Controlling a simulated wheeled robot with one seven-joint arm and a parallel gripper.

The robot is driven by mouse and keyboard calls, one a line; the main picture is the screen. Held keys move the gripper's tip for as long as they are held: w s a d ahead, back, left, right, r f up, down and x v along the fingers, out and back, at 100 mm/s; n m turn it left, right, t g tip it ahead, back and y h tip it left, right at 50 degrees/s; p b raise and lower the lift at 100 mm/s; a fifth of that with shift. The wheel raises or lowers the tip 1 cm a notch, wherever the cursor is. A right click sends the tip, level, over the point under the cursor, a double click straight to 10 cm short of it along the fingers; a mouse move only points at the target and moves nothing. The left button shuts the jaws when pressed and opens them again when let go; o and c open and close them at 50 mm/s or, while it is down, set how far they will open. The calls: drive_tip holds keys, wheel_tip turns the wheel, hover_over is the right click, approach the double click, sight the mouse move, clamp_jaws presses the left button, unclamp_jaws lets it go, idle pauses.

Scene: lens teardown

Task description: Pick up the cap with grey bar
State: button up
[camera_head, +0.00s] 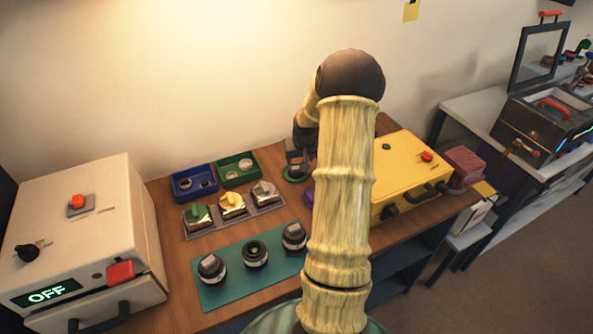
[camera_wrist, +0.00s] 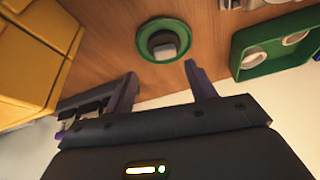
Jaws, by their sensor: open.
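The cap with grey bar is a round green disc with a dark ring and a grey block across its top. It lies on the wooden table in the wrist view (camera_wrist: 162,46), and shows small and partly hidden beside my gripper in the head view (camera_head: 293,179). My gripper (camera_wrist: 160,70) is open and empty. In the wrist view its two dark fingers point toward the cap, which appears just beyond the fingertips and roughly between them. In the head view my arm hides much of the area around my gripper.
A green tray (camera_head: 255,176) and a blue tray (camera_head: 175,188) hold small round parts. A grey strip (camera_head: 217,229) carries green, yellow and white knobbed pieces. Three black lenses stand on a teal mat (camera_head: 232,289). A yellow box (camera_head: 405,170) stands right; a white machine (camera_head: 75,215) left.

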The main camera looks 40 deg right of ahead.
sight(296, 168)
drive_tip(key=shift+w+a+f, duration=0.15)
drive_tip(key=shift+w+f, duration=0.05)
drive_tip(key=shift+f, duration=0.15)
drive_tip(key=x, duration=0.3)
drive_tip(key=p+x, duration=0.1)
drive_tip(key=shift+w+a+f, duration=0.1)
drive_tip(key=shift+a+f, duration=0.1)
drive_tip(key=shift+f, duration=0.1)
drive_tip(key=c, duration=1.1)
